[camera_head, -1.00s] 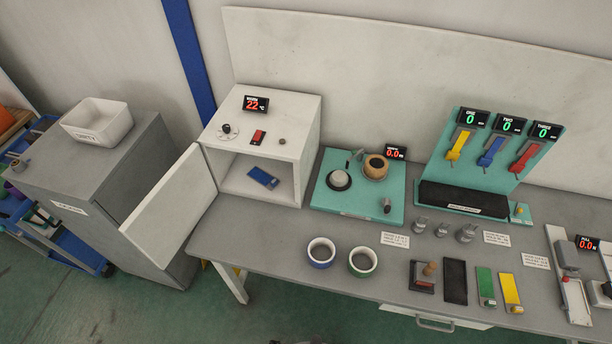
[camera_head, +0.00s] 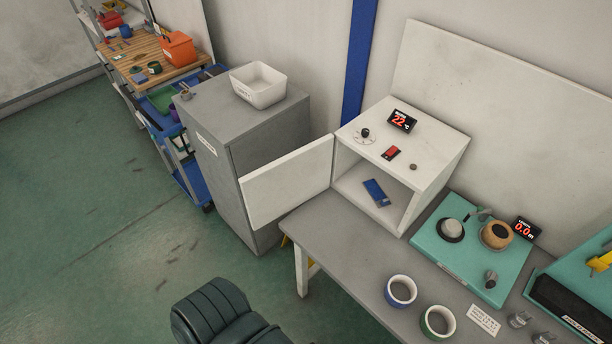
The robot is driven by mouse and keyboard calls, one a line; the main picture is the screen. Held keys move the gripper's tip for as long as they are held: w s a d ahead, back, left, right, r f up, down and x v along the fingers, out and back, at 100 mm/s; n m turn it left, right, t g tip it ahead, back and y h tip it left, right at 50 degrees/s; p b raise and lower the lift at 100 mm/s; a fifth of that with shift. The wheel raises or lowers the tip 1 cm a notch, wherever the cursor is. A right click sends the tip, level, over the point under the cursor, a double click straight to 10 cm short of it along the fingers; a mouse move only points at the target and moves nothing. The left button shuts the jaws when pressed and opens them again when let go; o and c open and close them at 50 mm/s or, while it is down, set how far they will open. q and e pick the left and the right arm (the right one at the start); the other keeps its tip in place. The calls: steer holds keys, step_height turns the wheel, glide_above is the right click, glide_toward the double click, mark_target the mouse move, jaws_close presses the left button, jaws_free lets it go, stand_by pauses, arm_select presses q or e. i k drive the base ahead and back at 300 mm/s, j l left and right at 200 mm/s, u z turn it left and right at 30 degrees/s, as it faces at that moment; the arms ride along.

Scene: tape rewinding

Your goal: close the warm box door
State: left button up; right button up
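The warm box (camera_head: 432,160) is a white open-fronted cabinet on the grey bench, with a red display reading 22 on top. Its white door (camera_head: 287,181) stands wide open, swung out to the left past the bench edge, close in front of the grey cabinet. A small blue item (camera_head: 376,192) lies on the box floor inside. Neither of my grippers is in view.
A grey cabinet (camera_head: 207,165) with a white bin (camera_head: 268,84) on top stands left of the box. Green floor at left is clear.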

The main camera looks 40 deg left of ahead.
mark_target(270, 193)
steer(key=j+z, duration=0.4)
steer(key=k+j+z, duration=0.1)
steer(key=j+z, duration=0.3)
steer(key=j, duration=0.1)
